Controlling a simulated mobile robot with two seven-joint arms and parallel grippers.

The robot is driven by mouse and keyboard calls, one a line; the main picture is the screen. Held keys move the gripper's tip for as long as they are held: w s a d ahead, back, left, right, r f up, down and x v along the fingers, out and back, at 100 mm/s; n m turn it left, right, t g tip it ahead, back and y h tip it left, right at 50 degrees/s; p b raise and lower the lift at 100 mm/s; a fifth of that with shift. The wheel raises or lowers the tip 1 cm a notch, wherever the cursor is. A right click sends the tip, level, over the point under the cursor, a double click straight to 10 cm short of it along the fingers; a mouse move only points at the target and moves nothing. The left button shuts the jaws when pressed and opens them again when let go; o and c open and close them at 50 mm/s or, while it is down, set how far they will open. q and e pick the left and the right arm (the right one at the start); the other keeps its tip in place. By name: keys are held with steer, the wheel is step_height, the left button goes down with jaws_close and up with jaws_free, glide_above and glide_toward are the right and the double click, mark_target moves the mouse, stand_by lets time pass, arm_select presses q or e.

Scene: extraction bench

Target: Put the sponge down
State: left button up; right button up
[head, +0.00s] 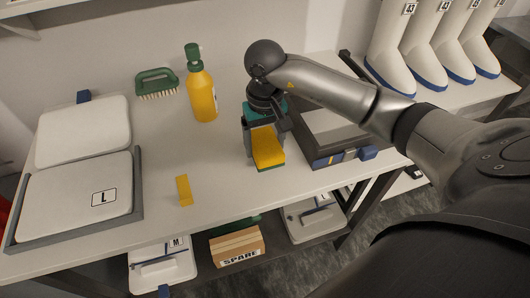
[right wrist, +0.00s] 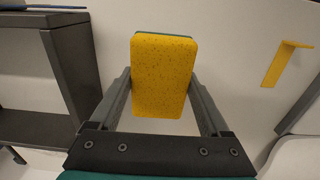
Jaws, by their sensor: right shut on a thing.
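The sponge (head: 267,148) is a block with a yellow face and a thin green layer behind it. My right gripper (head: 266,145) is shut on it, over the middle of the bench. In the right wrist view, the sponge (right wrist: 164,75) sits between the two dark fingers (right wrist: 163,105), its yellow face towards the camera. I cannot tell whether the sponge touches the bench top (head: 225,205). My left gripper is not in view.
A small yellow bracket (head: 184,190) stands left of the sponge. A yellow bottle (head: 202,95) and green brush (head: 156,82) are behind. A grey case (head: 325,130) stands close on the right. A tray (head: 138,185) with white containers is at left. Bare bench lies between bracket and sponge.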

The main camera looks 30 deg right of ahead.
mark_target(265, 153)
steer(key=shift+f, duration=1.7)
steer(key=shift+f+b, duration=0.2)
steer(key=shift+b, duration=0.2)
steer(key=o, duration=1.2)
steer(key=shift+c, duration=0.2)
steer(key=shift+r, duration=0.1)
steer(key=shift+r+p, duration=0.15)
steer(key=shift+p, duration=0.15)
step_height(265, 153, up, 12)
steer(key=shift+f+p, duration=0.1)
steer(key=shift+p, duration=0.45)
